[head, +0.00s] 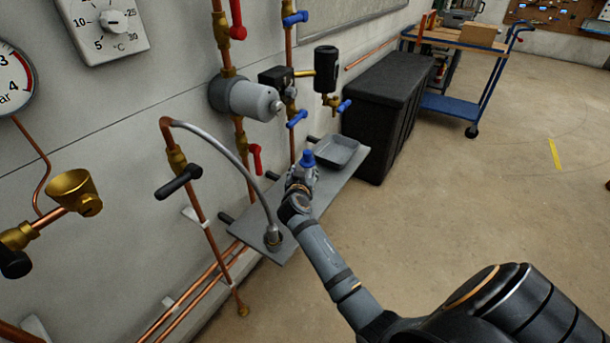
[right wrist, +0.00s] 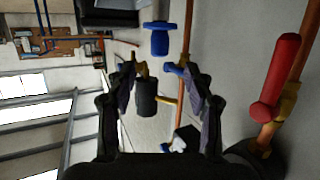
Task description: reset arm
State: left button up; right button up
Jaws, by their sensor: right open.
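My right arm comes in from the lower right of the head view. Its gripper (head: 302,174) is above the grey wall shelf (head: 338,185), near the shallow grey tray (head: 336,152). In the right wrist view the fingers (right wrist: 158,76) are spread apart and nothing is gripped. A blue knob-like part (head: 308,158) shows at the gripper in the head view; I cannot tell whether it touches. A blue part also shows beyond the fingertips in the wrist view (right wrist: 160,38). My left gripper is not in view.
The wall at left carries copper pipes, red and blue valve levers, a black cylinder (head: 326,70) and a grey cylinder (head: 250,98). A curved hose (head: 225,150) reaches the shelf. A black chest (head: 385,110) and blue cart (head: 455,100) stand behind. The floor at right is clear.

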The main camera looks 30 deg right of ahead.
jog(key=s+a+f+n+g+y, duration=0.2)
jog(key=s+f, duration=0.2)
jog(key=s, duration=0.4)
jog(key=s+a+f+n+g+y, duration=0.1)
jog(key=s+a+f+g+y, duration=0.1)
jog(key=s+f, duration=0.45)
jog(key=s+a+n+g+y, duration=0.2)
jog(key=s+a+n, duration=0.15)
jog(key=s, duration=0.45)
jog(key=s+a+n+g+y, duration=0.2)
jog(key=s+a, duration=0.3)
jog(key=s, duration=0.4)
notch_tip(320, 180, down, 25)
jog(key=s+d+g, duration=0.1)
jog(key=s+d, duration=0.1)
jog(key=d, duration=0.1)
jog(key=s+d+f+g, duration=0.1)
jog(key=s+f+g, duration=0.1)
jog(key=s+f, duration=1.5)
pick_arm(q)
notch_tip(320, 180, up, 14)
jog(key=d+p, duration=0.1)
jog(key=p, duration=1.3)
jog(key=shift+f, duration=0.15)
pick_arm(e)
notch_tip(320, 180, up, 14)
jog(key=s, duration=0.1)
jog(key=shift+s+m, duration=0.35)
jog(key=shift+s, duration=0.05)
